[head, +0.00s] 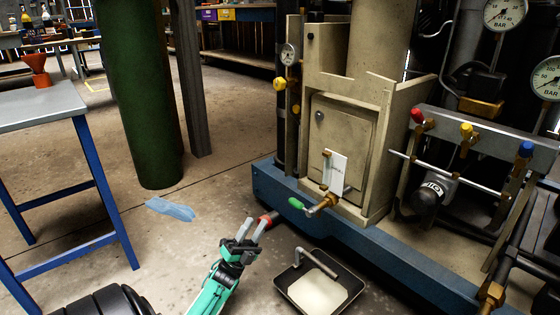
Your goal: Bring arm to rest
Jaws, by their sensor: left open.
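My left arm comes in from the bottom of the head view, teal with a black wrist. Its left gripper (258,225) points up and to the right, over the floor in front of the compressor's blue base (345,228). The two grey fingers are apart, and I see nothing held between them. A small red piece (268,217) shows at the tip of the right finger; I cannot tell whether it is part of the finger. The green-handled valve (298,203) is just up and right of the fingertips, apart from them. My right gripper is out of view.
A blue-legged table (98,190) and a green cylinder (145,100) stand left. A blue cloth-like piece (172,209) lies on the floor.

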